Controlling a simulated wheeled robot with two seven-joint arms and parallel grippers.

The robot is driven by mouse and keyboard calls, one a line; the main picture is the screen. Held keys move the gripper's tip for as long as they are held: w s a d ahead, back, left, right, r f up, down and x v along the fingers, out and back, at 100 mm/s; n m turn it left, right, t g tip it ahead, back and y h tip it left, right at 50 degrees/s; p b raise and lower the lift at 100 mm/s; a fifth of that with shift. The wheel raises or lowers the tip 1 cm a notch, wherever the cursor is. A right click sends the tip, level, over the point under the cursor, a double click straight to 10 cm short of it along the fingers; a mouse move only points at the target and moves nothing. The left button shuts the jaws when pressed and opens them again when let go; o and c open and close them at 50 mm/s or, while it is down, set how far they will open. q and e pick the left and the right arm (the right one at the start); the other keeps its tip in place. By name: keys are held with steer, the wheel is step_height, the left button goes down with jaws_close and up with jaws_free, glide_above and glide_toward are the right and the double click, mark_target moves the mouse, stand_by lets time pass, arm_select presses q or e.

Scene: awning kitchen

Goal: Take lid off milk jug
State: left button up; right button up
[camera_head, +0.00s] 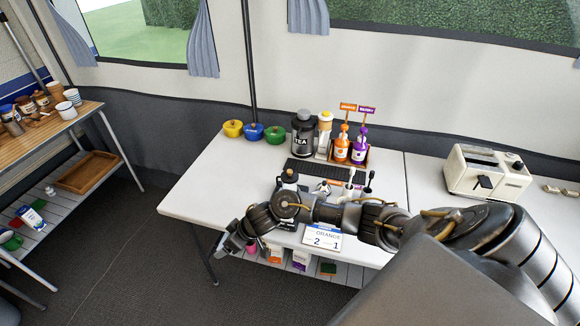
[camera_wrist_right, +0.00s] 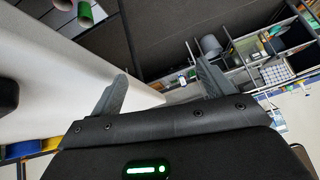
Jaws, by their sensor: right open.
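My right arm comes in from the right and reaches across the white table (camera_head: 185,195). My right gripper (camera_head: 228,246) hangs past the table's front left edge, tilted down. In the right wrist view its two fingers (camera_wrist_right: 163,88) are apart with nothing between them. A small vessel with a brown knob on top (camera_head: 288,175) stands behind my forearm, partly hidden; it may be the lidded milk jug, but I cannot tell. My left gripper is not in view.
Yellow (camera_head: 233,128), blue (camera_head: 253,131) and green (camera_head: 275,134) lidded pots stand at the back left. Pump bottles (camera_head: 350,148) stand in a rack behind a dark grate (camera_head: 316,171). The table's left part is clear.

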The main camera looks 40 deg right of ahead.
step_height(320, 180, up, 6)
steer(key=w+d, duration=0.2)
steer(key=d, duration=0.1)
steer(key=m+g+h+p, duration=0.2)
steer(key=m+g+h, duration=0.1)
steer(key=m+h, duration=0.35)
glide_toward(290, 171)
steer(key=f, duration=0.1)
steer(key=f+b, duration=0.1)
steer(key=w+d+f+y+b, duration=0.1)
steer(key=shift+f+m, duration=0.15)
steer(key=shift+m, duration=0.2)
steer(key=shift+w+d+f+b, duration=0.1)
steer(key=shift+w+f+b, duration=0.05)
steer(key=shift+f+b, duration=0.2)
steer(key=b+x, duration=0.1)
steer(key=x, duration=0.3)
steer(key=shift+f+b, duration=0.2)
steer(key=shift+b, duration=0.2)
steer(key=shift+f, duration=0.35)
steer(key=shift+r, duration=0.1)
